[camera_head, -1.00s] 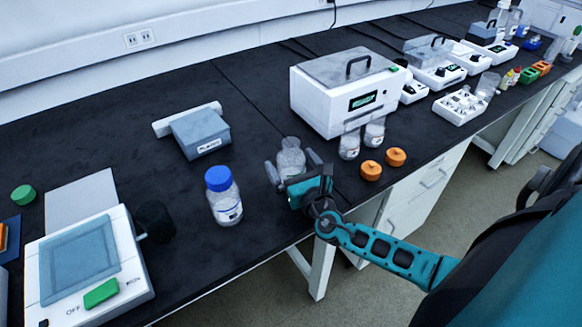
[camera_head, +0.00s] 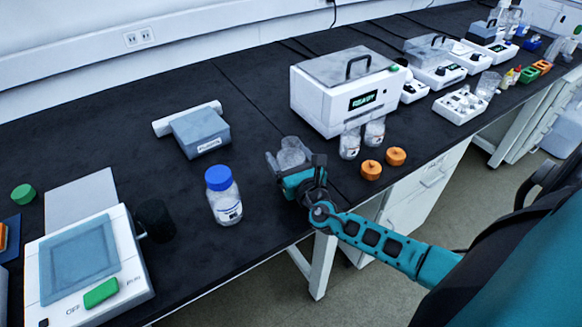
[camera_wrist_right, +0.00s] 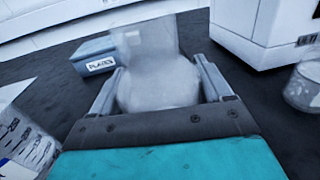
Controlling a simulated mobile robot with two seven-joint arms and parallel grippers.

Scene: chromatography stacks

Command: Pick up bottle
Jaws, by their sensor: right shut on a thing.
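A clear, uncapped bottle (camera_head: 290,153) is between the fingers of my right gripper (camera_head: 289,162), near the middle of the black bench. In the right wrist view the bottle (camera_wrist_right: 157,75) fills the space between the two fingers of the gripper (camera_wrist_right: 160,85), which are shut on its sides. Its base is hidden, so I cannot tell whether it touches the bench. A blue-capped bottle (camera_head: 223,195) stands upright to the left, apart from the gripper. Two more clear bottles (camera_head: 350,143) (camera_head: 375,131) stand to the right. My left gripper is not in view.
A white box instrument (camera_head: 345,90) stands behind on the right. Two orange caps (camera_head: 371,170) (camera_head: 396,156) lie near the front edge. A grey-blue box (camera_head: 200,133) is behind on the left, and a balance (camera_head: 130,270) is at front left. The bench between is clear.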

